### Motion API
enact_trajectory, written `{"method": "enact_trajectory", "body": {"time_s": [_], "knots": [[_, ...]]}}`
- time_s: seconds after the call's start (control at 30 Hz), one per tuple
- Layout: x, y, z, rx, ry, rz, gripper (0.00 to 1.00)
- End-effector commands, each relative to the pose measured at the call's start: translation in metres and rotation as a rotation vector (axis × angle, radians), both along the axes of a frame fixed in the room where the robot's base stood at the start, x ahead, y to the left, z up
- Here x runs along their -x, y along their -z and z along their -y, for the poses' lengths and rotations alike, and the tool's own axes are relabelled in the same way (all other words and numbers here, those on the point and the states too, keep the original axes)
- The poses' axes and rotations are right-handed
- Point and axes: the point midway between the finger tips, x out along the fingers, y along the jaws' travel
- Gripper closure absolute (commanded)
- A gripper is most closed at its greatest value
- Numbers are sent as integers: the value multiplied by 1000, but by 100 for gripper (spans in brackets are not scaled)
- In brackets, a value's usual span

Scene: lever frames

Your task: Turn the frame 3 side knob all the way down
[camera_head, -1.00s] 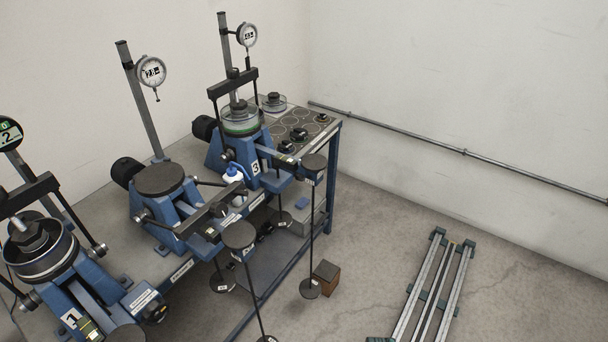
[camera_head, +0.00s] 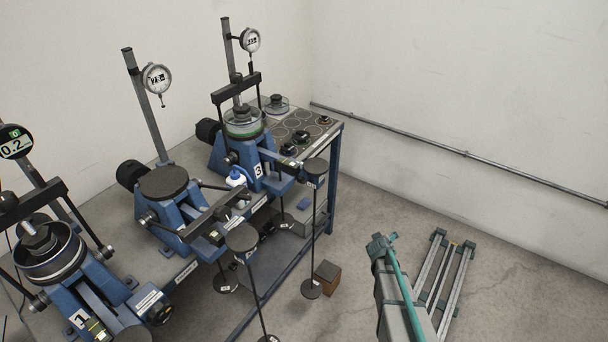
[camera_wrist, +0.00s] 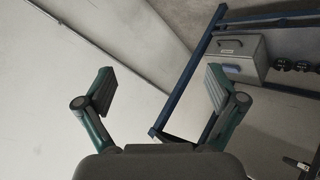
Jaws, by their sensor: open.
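Frame 3 (camera_head: 222,160), a blue lever frame with a "3" plate, stands at the far right end of the bench. A large black round knob (camera_head: 207,130) sticks out from its left side. A smaller black knob (camera_head: 288,149) shows by its right side; I cannot tell for certain which is the side knob. My gripper (camera_wrist: 160,88) is open and empty in the wrist view, its two fingers wide apart. It faces the bench's blue legs and the wall, touching nothing visible. Neither knob can be made out in the wrist view.
Frame 2 (camera_head: 180,215) and frame 1 (camera_head: 70,300) stand nearer on the bench. Hanging weights (camera_head: 311,288) and a brown block (camera_head: 327,276) are by its front edge. A grey box (camera_wrist: 240,55) sits under the bench. Floor to the right holds metal rails (camera_head: 455,270).

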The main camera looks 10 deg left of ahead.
Motion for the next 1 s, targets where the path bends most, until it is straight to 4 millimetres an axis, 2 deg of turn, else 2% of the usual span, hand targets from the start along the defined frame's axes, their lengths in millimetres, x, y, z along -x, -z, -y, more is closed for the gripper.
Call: {"method": "enact_trajectory", "body": {"time_s": [0.03, 0.17, 0.2, 0.3, 0.37, 0.5, 0.63, 0.8, 1.0], "knots": [[-32, -20, -7, 14, -59, 78, 6], [-95, -77, -37, 47, -252, 287, 6], [-111, -95, -50, 55, -324, 352, 6], [-141, -138, -86, 68, -515, 498, 6], [-151, -159, -110, 71, -637, 572, 6], [-149, -189, -163, 47, -923, 697, 6], [-123, -192, -200, -4, -1147, 748, 6], [-91, -196, -223, -75, -1316, 781, 6], [-84, -200, -233, -115, -1357, 796, 6]]}}
